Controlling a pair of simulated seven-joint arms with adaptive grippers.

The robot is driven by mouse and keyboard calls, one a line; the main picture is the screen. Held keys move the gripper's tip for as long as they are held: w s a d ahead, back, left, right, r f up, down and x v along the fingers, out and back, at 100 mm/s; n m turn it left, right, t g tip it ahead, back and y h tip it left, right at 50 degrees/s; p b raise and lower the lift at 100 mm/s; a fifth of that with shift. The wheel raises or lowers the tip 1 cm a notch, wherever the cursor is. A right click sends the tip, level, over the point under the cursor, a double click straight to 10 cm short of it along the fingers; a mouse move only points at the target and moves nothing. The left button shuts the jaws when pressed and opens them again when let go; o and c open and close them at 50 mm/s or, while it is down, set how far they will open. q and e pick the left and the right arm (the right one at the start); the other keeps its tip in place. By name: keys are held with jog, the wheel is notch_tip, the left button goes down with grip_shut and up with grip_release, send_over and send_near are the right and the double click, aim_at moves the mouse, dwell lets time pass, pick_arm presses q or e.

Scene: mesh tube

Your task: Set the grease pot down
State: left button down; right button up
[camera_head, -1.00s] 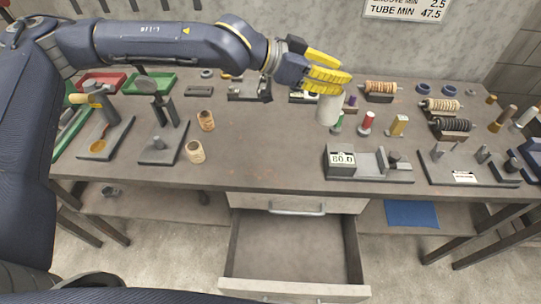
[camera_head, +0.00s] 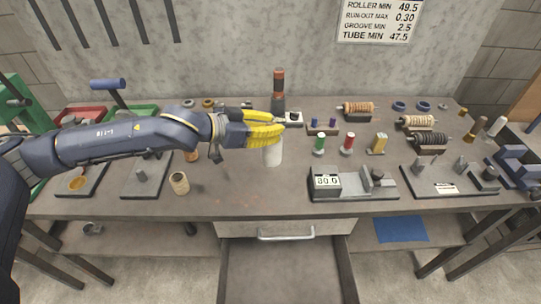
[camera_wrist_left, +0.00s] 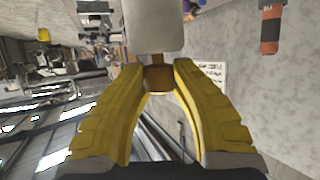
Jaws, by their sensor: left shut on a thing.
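The grease pot (camera_head: 273,153) is a pale grey-white cylinder under my left gripper (camera_head: 281,131). The yellow fingers are shut on its top end. In the left wrist view the pale pot body (camera_wrist_left: 153,24) shows at the top, and its amber-brown knob (camera_wrist_left: 158,80) sits between the fingertips (camera_wrist_left: 158,72). The pot looks upright, over the middle of the grey workbench (camera_head: 235,187). I cannot tell whether its base touches the bench top. My right gripper is not in view.
A gauge block with a number display (camera_head: 327,182) stands right of the pot. Green (camera_head: 320,143) and red (camera_head: 348,143) spools stand behind it. A dark bottle with an orange-red band (camera_head: 278,90) stands farther back. A tan cup (camera_head: 179,183) is at left. The drawer below (camera_head: 285,232) is open.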

aim_at(263, 156)
pick_arm(q)
jog(key=shift+f, duration=4.95)
jog(key=c, duration=1.1)
grip_release()
jog(key=shift+c, duration=0.2)
jog(key=v, duration=1.2)
